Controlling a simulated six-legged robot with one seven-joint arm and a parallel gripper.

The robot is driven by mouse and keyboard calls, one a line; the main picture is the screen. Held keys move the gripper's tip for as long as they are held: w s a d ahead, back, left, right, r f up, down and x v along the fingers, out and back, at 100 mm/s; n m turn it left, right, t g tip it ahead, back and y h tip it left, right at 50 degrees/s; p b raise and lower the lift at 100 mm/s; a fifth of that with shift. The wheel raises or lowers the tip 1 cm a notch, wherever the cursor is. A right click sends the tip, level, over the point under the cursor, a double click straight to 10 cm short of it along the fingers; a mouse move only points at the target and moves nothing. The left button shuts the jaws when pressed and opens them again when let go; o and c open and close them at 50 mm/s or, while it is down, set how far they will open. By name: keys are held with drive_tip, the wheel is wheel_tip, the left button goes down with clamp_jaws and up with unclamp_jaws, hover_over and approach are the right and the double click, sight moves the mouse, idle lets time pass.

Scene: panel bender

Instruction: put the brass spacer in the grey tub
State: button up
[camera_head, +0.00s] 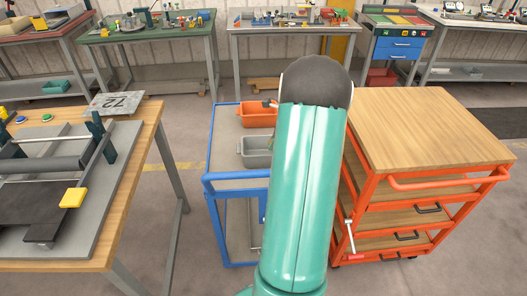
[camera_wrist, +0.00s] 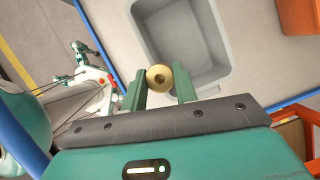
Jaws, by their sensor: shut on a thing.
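The brass spacer (camera_wrist: 160,77) is a round, gold-coloured ring with a centre hole in the wrist view. My gripper (camera_wrist: 158,82) is shut on it, one green finger on each side. The grey tub (camera_wrist: 185,48) appears behind the spacer in the wrist view, its open inside facing the camera and looking empty where it shows. The spacer overlaps the tub's near-left part in the picture; its height over the tub is hard to tell. In the head view the grey tub (camera_head: 256,152) sits on the blue cart, partly hidden by my arm, which also hides the gripper's fingers and the spacer.
An orange tub (camera_head: 257,114) stands beyond the grey tub on the blue cart (camera_head: 207,181). An orange cart with a wooden top (camera_head: 425,125) stands close on the right. A wooden bench with the panel bender (camera_head: 45,165) is on the left. Floor shows between bench and cart.

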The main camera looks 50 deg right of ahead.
drive_tip(key=w+f, duration=0.2)
drive_tip(key=w+d+f, duration=0.1)
drive_tip(key=w+f, duration=0.1)
drive_tip(key=f, duration=0.1)
drive_tip(key=shift+w+d+f, duration=0.2)
drive_tip(key=shift+w+f, duration=0.1)
drive_tip(key=shift+w, duration=0.05)
drive_tip(key=shift+w+f, duration=0.15)
drive_tip(key=shift+f, duration=0.75)
drive_tip(key=shift+w+f, duration=0.15)
drive_tip(key=shift+f, duration=0.75)
drive_tip(key=o, duration=1)
drive_tip(key=shift+f, duration=0.1)
drive_tip(key=shift+d, duration=0.1)
